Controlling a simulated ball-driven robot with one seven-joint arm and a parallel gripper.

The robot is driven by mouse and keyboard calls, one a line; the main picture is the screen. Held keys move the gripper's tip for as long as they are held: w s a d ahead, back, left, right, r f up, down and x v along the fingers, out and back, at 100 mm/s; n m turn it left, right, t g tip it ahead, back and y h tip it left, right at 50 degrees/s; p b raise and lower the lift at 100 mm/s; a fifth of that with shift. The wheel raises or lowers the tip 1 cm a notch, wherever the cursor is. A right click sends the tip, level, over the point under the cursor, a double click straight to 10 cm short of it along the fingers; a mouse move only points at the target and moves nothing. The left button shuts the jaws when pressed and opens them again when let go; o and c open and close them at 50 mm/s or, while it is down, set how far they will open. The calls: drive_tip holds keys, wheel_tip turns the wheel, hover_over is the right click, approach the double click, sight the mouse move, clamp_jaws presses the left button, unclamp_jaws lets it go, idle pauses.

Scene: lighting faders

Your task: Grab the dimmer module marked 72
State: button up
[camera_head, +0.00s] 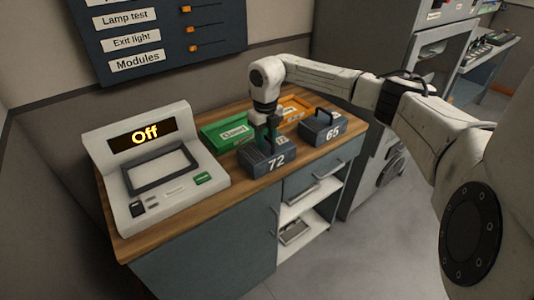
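The dimmer module marked 72 (277,162) is a dark grey block with white digits. It sits near the front edge of the wooden counter (245,193), in the middle of the view. My gripper (270,139) points down directly over the module, at its top. The fingers are small and dark here and overlap the top of the module, so I cannot tell whether they are open or closed on it. The module's handle is hidden behind the gripper.
A similar module marked 65 (322,130), with an upright handle, stands close to the right. A green tray (214,138) and an orange tray (299,103) lie behind. A white console reading "Off" (145,134) fills the counter's left. Labelled sliders (187,48) are on the wall panel.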

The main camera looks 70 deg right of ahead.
clamp_jaws()
drive_tip(key=shift+r, duration=0.1)
idle(1.3)
